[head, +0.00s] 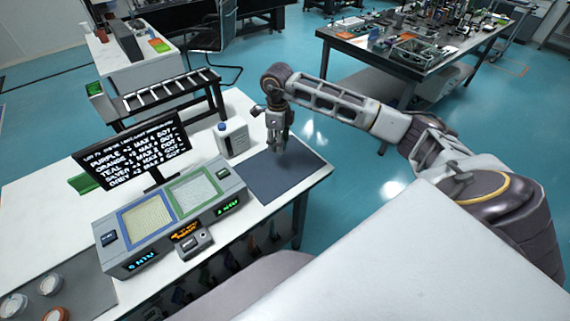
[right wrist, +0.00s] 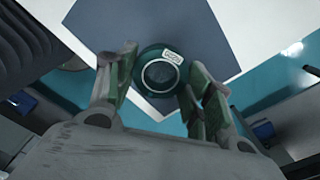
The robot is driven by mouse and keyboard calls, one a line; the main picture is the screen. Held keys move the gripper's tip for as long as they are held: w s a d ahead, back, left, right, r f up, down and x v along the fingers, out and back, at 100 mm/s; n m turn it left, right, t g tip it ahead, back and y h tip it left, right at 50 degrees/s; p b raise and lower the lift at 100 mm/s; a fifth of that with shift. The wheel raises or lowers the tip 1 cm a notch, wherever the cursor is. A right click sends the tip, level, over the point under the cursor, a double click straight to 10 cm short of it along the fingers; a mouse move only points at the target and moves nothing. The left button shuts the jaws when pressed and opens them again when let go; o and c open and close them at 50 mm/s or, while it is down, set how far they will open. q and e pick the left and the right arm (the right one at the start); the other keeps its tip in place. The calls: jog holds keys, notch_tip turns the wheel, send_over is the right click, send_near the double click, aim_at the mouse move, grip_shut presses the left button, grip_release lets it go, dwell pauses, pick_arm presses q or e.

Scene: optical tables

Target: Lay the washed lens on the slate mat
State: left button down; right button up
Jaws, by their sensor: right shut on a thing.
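My right gripper (head: 279,142) points down above the slate mat (head: 287,182), near the mat's back part in the head view. In the right wrist view its fingers (right wrist: 158,85) are shut on a round lens (right wrist: 160,74) with a teal rim and a small white label, whose text I cannot read. The lens is seen over the dark mat (right wrist: 125,28), near one of its corners. In the head view the lens is too small to make out. The bare mat lies flat on the white table's right end. My left gripper is not in view.
A grey two-pad station (head: 170,217) and a text screen (head: 131,152) are further left. A dark rack (head: 172,92) stands behind. The table's right edge is close to the mat.

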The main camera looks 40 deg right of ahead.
jog(key=shift+d, duration=0.1)
jog(key=shift+f, duration=0.1)
jog(key=shift+s+f, duration=0.1)
jog(key=shift+f, duration=0.05)
jog(key=p, duration=0.1)
send_over(280, 165)
jog(key=shift+f, duration=2.95)
jog(key=shift+f+p, duration=0.35)
jog(key=shift+f, duration=1.5)
jog(key=shift+f, duration=0.2)
